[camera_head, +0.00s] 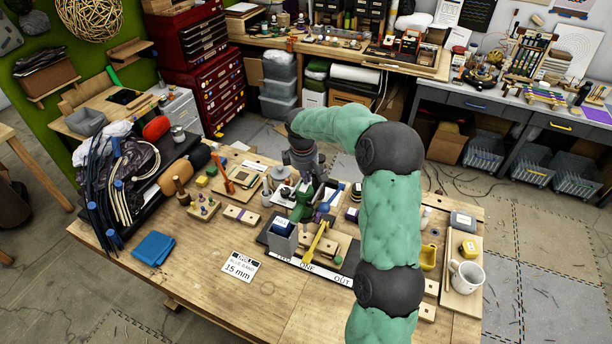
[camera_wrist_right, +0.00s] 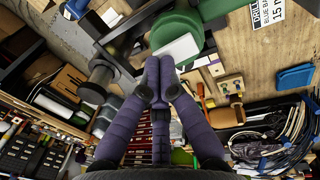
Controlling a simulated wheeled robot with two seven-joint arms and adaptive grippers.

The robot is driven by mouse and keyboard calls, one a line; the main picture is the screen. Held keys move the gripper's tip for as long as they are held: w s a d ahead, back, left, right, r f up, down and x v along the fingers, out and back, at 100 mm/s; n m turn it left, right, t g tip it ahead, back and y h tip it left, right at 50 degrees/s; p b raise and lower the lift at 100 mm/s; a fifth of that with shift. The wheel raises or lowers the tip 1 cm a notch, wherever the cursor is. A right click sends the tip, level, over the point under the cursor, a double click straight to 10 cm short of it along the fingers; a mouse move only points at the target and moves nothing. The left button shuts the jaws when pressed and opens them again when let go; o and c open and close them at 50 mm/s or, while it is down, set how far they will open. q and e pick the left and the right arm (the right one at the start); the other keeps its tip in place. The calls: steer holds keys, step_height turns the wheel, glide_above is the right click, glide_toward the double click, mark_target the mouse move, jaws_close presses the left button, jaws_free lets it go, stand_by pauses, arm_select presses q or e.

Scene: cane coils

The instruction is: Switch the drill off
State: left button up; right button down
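The drill (camera_head: 303,205) is a small green machine on a dark base at the middle of the workbench, partly hidden by my right arm and gripper. Its rounded green body shows close up in the right wrist view (camera_wrist_right: 172,28), with a pale rectangular plate (camera_wrist_right: 178,50) just beyond my fingertips. I cannot make out the switch or its position. My right gripper (camera_wrist_right: 159,68) has its dark purple fingers together at the drill, with nothing visible between them. Whether the fingertips touch the plate is unclear. My left gripper is not in view.
A white card reading "15 mm" (camera_head: 240,266) and a blue cloth (camera_head: 153,248) lie at the front left of the workbench (camera_head: 200,290). Wooden blocks with holes stand around the drill. Coils (camera_head: 122,180) lie at left, a white mug (camera_head: 466,277) at right. The front bench is mostly clear.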

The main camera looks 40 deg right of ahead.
steer(key=shift+d+y+p, duration=0.2)
steer(key=shift+y+p, duration=0.1)
steer(key=shift+p, duration=0.55)
steer(key=shift+w+f, duration=0.1)
steer(key=shift+f, duration=0.2)
steer(key=shift+a, duration=0.2)
steer(key=shift+s+a+r+b, duration=0.25)
steer(key=shift+s+a+b, duration=0.15)
steer(key=shift+a, duration=0.15)
